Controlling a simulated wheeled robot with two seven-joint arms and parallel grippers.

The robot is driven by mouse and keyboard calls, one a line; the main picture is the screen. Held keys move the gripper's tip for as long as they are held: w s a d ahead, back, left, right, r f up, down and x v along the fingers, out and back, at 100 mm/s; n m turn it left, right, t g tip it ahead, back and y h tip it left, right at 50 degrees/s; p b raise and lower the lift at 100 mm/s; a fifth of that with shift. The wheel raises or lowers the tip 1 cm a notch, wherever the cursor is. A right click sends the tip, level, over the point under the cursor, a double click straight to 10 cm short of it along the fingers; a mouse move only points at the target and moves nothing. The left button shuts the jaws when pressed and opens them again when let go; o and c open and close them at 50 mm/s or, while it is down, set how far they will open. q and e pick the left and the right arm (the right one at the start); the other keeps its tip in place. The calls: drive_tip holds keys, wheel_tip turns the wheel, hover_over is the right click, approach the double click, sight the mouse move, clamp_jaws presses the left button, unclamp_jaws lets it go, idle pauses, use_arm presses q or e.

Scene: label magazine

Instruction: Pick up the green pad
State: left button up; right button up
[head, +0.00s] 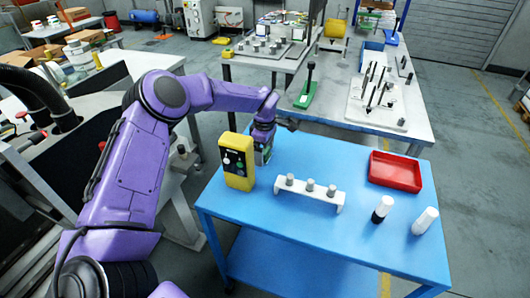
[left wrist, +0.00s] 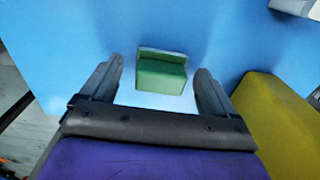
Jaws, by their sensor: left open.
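The green pad (left wrist: 162,75) shows in the left wrist view as a small green block with a paler top edge, on the blue table top. My left gripper (head: 263,148) is over the left back part of the blue table, just behind the yellow box. In the left wrist view the gripper (left wrist: 160,68) is open, and the pad appears in the gap between its two fingers, with blue showing on both sides of it. I cannot tell how far the fingertips are above the table. In the head view the gripper and yellow box largely hide the pad. My right gripper is not in view.
The yellow box with buttons (head: 237,162) stands close to the gripper.

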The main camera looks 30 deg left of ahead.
use_arm(q)
drive_tip(key=shift+f, duration=0.15)
drive_tip(key=c, duration=1.1)
drive_tip(key=shift+c, duration=0.2)
drive_tip(key=shift+r, duration=0.4)
wheel_tip(320, 180, up, 9)
drive_tip(key=shift+r+b, duration=0.15)
drive_tip(key=shift+b, duration=0.85)
